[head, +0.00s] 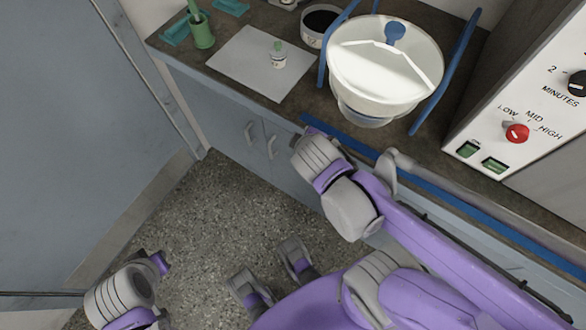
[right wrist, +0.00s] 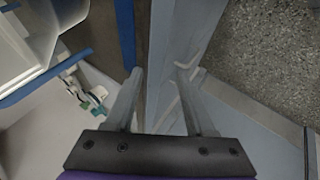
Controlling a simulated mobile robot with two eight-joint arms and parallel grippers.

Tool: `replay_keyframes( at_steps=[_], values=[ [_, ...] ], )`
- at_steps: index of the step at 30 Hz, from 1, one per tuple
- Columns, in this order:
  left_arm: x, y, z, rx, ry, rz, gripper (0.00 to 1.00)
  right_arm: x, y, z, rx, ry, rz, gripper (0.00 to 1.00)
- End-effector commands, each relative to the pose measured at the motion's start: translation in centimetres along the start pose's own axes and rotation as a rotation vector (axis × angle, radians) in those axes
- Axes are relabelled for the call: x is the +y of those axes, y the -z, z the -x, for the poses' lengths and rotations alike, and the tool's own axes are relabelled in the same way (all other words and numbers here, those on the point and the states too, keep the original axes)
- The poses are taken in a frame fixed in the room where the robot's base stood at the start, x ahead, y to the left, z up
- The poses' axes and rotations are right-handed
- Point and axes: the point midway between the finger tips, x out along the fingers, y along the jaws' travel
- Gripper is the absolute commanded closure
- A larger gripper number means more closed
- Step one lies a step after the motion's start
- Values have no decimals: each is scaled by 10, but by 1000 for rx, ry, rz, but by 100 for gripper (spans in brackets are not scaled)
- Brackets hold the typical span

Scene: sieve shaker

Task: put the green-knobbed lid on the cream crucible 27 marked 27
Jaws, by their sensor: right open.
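A small cream crucible (head: 278,61) with dark marking stands on the white mat (head: 243,73) on the counter. A green knob (head: 278,46) shows at its top edge in the head view; I cannot tell whether its lid sits on the crucible or behind it. The small white-and-green items (right wrist: 85,97) also show at the left of the right wrist view, too small to read. My right gripper (right wrist: 160,72) is open and empty, in front of the counter edge, apart from the crucible. My left gripper is not visible; only part of that arm shows at bottom left.
The shaker with its white lid (head: 365,70) and blue rods (head: 450,65) stands right of the mat. A bowl of dark material (head: 320,23) is behind. A green cup (head: 201,32) stands left. A control panel (head: 530,110) is at right. The mat is mostly clear.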

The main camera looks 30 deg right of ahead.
Motion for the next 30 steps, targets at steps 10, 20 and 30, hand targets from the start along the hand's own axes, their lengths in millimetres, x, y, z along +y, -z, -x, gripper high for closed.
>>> replay_keyframes(
  at_steps=[10, 20, 30],
  values=[
    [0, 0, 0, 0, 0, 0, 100, -79, -6, 35, -81, 345, -590, 45],
    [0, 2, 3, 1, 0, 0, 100, -77, -5, 38, -80, 347, -596, 45],
    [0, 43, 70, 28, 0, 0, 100, -32, 28, 93, -53, 338, -599, 45]
  ],
)
